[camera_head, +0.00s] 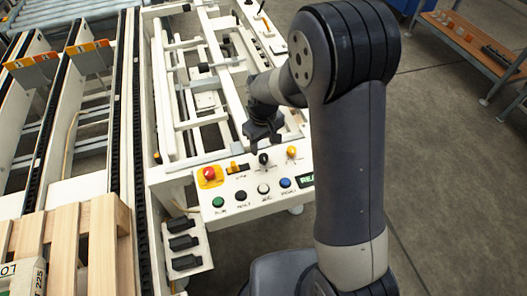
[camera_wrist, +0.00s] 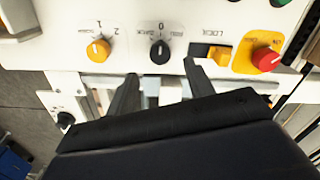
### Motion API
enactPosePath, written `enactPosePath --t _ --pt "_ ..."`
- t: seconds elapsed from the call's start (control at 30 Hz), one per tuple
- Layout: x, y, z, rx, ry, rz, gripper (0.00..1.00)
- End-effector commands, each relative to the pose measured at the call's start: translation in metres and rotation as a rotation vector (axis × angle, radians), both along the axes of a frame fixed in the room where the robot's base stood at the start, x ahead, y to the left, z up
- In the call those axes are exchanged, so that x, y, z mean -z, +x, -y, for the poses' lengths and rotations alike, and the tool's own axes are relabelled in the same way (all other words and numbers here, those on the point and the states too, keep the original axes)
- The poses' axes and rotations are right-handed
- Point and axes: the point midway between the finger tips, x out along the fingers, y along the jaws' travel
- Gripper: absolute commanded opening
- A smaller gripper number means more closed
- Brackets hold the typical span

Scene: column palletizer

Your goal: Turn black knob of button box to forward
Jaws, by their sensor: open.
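The button box (camera_head: 243,178) is a white panel on the near end of the machine. Its black knob (camera_head: 263,159) stands between a yellow knob (camera_head: 291,152) and a small yellow lock switch (camera_head: 237,167). In the wrist view the black knob (camera_wrist: 160,53) has a "0" and side labels printed at it; its exact setting is too small to tell. My gripper (camera_head: 264,138) is just above the black knob in the head view. In the wrist view my gripper (camera_wrist: 158,76) is open and empty, its two fingers on either side of the knob's line, apparently not touching it.
A red emergency button (camera_head: 209,173) sits left of the lock switch in the head view. Open floor lies right.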

Motion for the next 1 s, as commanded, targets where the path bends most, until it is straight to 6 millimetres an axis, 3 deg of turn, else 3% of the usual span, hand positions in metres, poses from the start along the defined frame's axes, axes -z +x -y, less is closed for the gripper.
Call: enactPosePath --t 0.2,0.4,0.77,1.0 --pt "0.039 -0.001 0.001 0.001 -0.002 -0.004 0.5" --pt "0.058 -0.001 0.0 0.001 0.0 -0.002 0.5" --pt "0.062 0.0 0.0 0.001 0.001 0.001 0.5" --pt "0.062 0.0 0.0 0.001 0.001 0.001 0.31"
